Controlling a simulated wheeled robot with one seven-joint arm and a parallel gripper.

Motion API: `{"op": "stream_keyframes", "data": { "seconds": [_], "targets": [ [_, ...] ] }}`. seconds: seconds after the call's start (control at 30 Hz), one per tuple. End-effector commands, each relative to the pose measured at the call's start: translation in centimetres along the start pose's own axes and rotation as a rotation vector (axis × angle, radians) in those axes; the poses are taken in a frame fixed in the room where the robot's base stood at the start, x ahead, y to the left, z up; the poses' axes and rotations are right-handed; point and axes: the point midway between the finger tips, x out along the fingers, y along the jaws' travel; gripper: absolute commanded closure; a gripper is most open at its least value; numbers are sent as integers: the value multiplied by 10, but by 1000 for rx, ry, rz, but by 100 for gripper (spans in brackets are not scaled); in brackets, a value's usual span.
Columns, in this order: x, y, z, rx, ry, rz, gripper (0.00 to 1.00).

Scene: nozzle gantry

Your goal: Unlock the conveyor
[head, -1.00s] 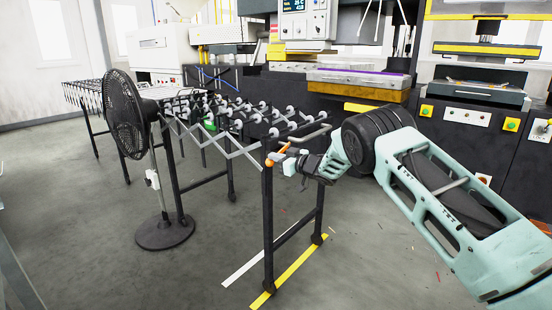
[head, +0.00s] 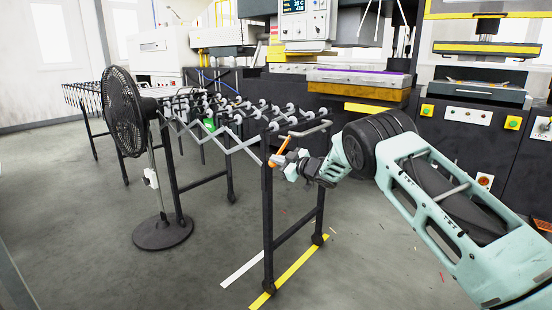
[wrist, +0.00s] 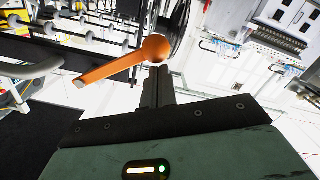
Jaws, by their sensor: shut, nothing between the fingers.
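The orange lever (head: 283,148) is on the near end of the roller conveyor (head: 264,125), at the top of its front leg. In the wrist view the lever (wrist: 112,66) is a flat orange arm with a round knob at its right end. My gripper (wrist: 157,72) is shut and empty, with its fingertips at or just below the knob; I cannot tell if they touch it. In the head view my gripper (head: 288,163) is beside the lever, and its fingertips are too small to make out clearly.
A black pedestal fan (head: 122,112) stands left of the conveyor. Large machines (head: 345,140) line the back. Yellow and white floor stripes (head: 290,272) lie under the conveyor's end. The grey floor in front is open.

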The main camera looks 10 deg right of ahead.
Motion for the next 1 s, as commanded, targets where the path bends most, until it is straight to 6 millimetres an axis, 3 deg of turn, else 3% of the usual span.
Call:
{"op": "stream_keyframes", "data": {
  "seconds": [0.03,0.5,1.0],
  "targets": [
    [1,-4,13,-45,0,3,100],
    [3,7,61,-494,0,26,100],
    [4,30,90,-853,0,45,100]
  ]
}}
